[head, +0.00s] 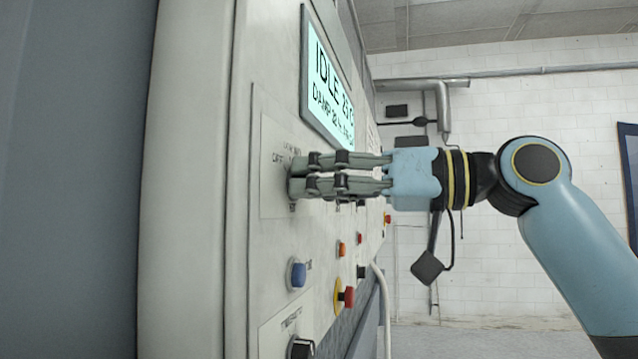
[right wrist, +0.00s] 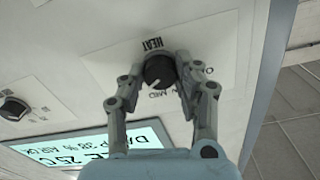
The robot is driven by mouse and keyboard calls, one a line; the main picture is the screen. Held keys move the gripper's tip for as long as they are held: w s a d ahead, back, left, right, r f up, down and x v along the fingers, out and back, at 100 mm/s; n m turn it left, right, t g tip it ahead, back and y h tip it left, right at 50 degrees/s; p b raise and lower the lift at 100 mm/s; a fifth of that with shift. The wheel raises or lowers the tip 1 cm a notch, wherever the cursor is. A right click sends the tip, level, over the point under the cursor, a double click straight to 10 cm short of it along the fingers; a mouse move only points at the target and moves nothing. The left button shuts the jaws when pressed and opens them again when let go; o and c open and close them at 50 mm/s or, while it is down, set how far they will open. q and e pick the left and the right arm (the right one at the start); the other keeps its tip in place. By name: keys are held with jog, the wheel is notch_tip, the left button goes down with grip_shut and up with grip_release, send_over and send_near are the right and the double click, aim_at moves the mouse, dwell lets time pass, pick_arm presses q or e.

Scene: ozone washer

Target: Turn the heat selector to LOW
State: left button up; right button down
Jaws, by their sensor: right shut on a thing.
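The heat selector is a round dark knob (right wrist: 159,71) on a white plate (right wrist: 215,35) marked HEAT, seen in the right wrist view. A pale pointer mark shows on its face, and the lettering around it is partly hidden by my fingers. My right gripper (right wrist: 160,66) is shut on the knob, one finger on each side. In the head view my right gripper (head: 294,178) reaches in from the right against the control panel (head: 262,110) and hides the knob. Only parts of the OFF and LOW lettering show beside the fingertips. My left gripper is not in view.
A lit display (head: 328,85) reading IDLE sits above my fingers. Below are a blue button (head: 298,273), a red button (head: 348,297) on yellow, an orange button (head: 341,249) and another knob (head: 300,348). A pale hose (head: 384,310) hangs beside the panel.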

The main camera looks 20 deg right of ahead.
jog(key=shift+w+n+b, duration=0.1)
jog(key=shift+n+b, duration=6.1)
jog(key=shift+n, duration=1.7)
jog(key=c, duration=0.9)
grip_release()
jog(key=shift+c, duration=0.2)
jog(key=shift+d, duration=0.15)
